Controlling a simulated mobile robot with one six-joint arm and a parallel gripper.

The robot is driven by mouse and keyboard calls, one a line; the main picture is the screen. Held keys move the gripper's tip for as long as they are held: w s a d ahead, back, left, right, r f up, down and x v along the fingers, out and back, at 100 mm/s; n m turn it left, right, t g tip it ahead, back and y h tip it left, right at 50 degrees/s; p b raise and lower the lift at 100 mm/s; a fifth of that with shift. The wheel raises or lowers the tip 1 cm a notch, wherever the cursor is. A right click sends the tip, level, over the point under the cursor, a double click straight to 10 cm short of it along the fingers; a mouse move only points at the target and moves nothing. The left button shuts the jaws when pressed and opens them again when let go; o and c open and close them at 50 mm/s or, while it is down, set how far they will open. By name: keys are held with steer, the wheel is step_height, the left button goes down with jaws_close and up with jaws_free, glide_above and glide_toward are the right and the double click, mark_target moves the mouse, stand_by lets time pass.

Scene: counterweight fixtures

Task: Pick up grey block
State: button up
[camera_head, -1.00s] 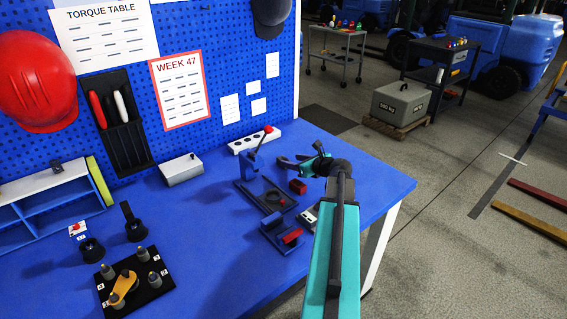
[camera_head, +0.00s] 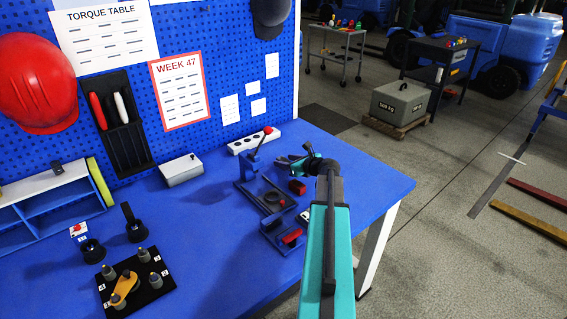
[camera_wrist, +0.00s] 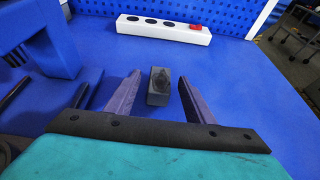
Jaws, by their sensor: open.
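The fingers are open and hold nothing. In the head view my gripper (camera_head: 284,161) is low over the table near its back right part, pointing left.
A white socket strip (camera_head: 253,141) lies behind my gripper. A dark fixture with a blue upright (camera_head: 249,168) stands left of it. A red block (camera_head: 297,187) and a blue fixture holding a red piece (camera_head: 291,236) are nearer. A white box (camera_head: 181,170) sits further left.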

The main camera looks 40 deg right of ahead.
mark_target(284, 160)
steer(key=shift+x, duration=0.85)
steer(key=c, duration=1.2)
steer(key=shift+o, duration=0.2)
steer(key=shift+r, duration=0.15)
steer(key=shift+r, duration=4.9)
